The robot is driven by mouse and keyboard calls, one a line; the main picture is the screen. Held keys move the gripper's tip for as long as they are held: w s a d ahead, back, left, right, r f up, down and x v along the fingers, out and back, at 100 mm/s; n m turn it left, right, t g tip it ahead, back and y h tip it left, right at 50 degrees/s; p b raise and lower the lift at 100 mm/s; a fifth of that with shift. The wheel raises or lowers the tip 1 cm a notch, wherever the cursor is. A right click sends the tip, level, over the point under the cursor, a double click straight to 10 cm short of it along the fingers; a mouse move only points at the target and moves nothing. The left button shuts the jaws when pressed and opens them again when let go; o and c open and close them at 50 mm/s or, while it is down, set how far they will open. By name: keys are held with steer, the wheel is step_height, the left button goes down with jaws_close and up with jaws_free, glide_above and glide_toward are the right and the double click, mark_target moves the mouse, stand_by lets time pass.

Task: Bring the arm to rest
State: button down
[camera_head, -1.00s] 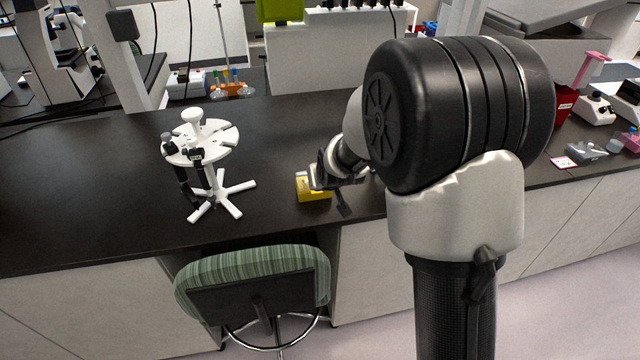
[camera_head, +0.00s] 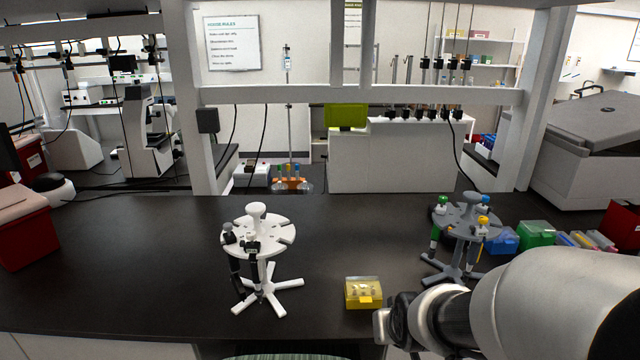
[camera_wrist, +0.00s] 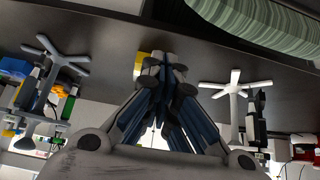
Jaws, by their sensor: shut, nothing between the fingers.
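My arm enters the head view from the lower right. My gripper (camera_head: 384,326) is at its left end, low in the picture, just to the right of and below the yellow box in the picture. In the wrist view my gripper (camera_wrist: 160,62) points toward the bench front, its fingers together and nothing held. The wrist picture is upside down. The yellow box (camera_head: 363,293) stands on the dark bench; part of it shows behind the fingers in the wrist view (camera_wrist: 139,66).
A white pipette stand (camera_head: 257,228) is left of the box, and a grey stand (camera_head: 470,217) with colored pipettes is behind my arm. Blue and green boxes (camera_head: 537,234) stand to the right. A green chair (camera_wrist: 262,30) is at the bench front.

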steer(key=s+r+g, duration=0.1)
steer(key=s+r, duration=0.4)
steer(key=s, duration=0.6)
steer(key=s+r+g, duration=0.1)
steer(key=s+r, duration=0.3)
steer(key=s, duration=0.7)
steer(key=shift+s+d+r, duration=0.15)
steer(key=shift+s+r, duration=0.1)
steer(key=shift+r, duration=0.15)
